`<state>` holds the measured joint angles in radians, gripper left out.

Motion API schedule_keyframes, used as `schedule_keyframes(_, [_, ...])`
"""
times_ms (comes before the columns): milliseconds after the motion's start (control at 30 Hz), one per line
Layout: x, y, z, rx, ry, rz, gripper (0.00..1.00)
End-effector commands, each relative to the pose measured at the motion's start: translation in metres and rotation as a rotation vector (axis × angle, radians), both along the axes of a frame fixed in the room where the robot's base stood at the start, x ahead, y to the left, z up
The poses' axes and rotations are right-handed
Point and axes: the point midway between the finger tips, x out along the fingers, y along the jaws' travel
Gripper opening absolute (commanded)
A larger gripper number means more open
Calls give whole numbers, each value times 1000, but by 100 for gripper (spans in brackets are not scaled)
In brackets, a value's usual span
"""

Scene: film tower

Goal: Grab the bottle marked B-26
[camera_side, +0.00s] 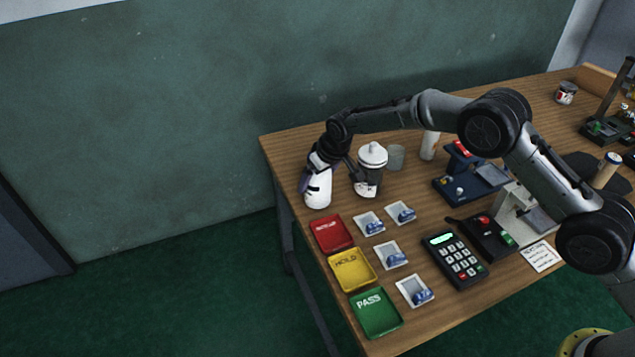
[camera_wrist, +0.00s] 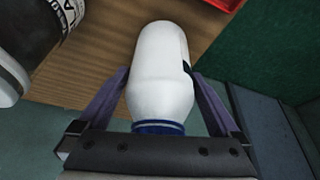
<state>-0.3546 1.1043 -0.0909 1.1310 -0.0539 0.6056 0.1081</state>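A white bottle (camera_wrist: 160,75) with a blue cap (camera_wrist: 158,127) lies between the two fingers of my gripper (camera_wrist: 160,78) in the wrist view. A dark label shows only at its right edge, and no marking on it can be read. In the side view this bottle (camera_side: 318,190) stands at the table's far left corner, and my gripper (camera_side: 322,168) is around its upper part from above. The fingertips are very close to its sides; I cannot tell whether they touch.
Red (camera_side: 333,233), yellow (camera_side: 351,269) and green (camera_side: 375,312) trays line the table's left edge. Several small white dishes (camera_side: 369,223) with blue items sit beside them. A glass (camera_side: 396,157) and a white cylinder (camera_side: 430,145) stand behind. A keypad (camera_side: 455,260) lies to the right.

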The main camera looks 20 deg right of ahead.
Motion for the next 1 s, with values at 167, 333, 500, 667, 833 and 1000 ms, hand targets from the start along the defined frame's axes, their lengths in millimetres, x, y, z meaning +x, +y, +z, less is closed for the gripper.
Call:
schedule_keyframes(167, [0, 0, 0, 0, 0, 0, 66])
schedule_keyframes(333, [0, 0, 0, 0, 1, 0, 35])
schedule_keyframes(500, [0, 0, 0, 0, 1, 0, 5])
schedule_keyframes(667, [1, 0, 3, 1, -4, 0, 0])
schedule_keyframes(833, [1, 1, 4, 1, -5, 0, 0])
schedule_keyframes(1000, [2, 1, 15, 3, -7, 0, 0])
